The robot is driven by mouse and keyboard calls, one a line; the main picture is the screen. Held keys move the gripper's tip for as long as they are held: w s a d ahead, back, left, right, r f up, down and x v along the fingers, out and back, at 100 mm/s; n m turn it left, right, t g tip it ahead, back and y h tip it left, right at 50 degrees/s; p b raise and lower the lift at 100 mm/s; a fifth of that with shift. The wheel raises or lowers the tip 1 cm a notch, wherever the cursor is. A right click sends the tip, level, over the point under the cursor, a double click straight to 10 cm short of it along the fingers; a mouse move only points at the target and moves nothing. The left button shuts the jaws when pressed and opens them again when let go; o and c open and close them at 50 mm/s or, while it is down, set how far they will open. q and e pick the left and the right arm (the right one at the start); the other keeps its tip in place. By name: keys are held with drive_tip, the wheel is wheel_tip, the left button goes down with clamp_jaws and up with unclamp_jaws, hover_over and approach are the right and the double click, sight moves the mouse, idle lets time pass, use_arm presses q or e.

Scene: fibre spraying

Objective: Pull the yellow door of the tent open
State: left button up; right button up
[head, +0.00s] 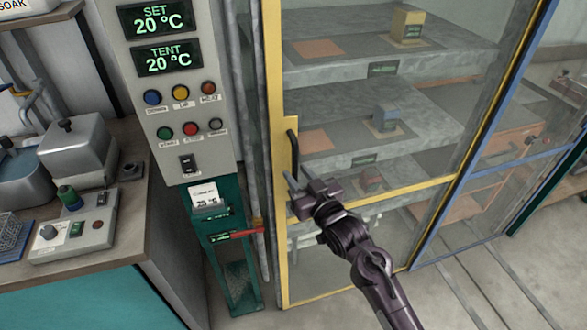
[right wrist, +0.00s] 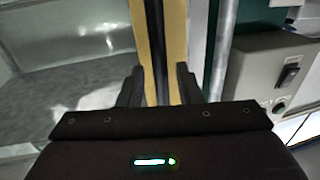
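The tent's yellow-framed door (head: 277,110) stands upright with clear panels, and it looks closed. Its dark vertical handle (head: 292,155) is on the left upright of the frame. My right gripper (head: 297,180) is at the handle's lower end in the head view. In the right wrist view the fingers of my right gripper (right wrist: 158,80) are spread apart, with the dark handle (right wrist: 158,40) in line between them and a gap on each side. The yellow frame (right wrist: 175,40) is behind it. I cannot tell how deep the handle sits between the fingers. My left gripper is not in view.
A control panel (head: 182,95) with two displays and several buttons stands left of the door. A red lever (head: 245,233) juts out below it. A blue-framed panel (head: 480,140) is on the right. Shelves (head: 385,50) are behind the door. A bench (head: 130,215) is at left.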

drive_tip(key=shift+x, duration=1)
drive_tip(key=shift+c, duration=0.2)
clamp_jaws()
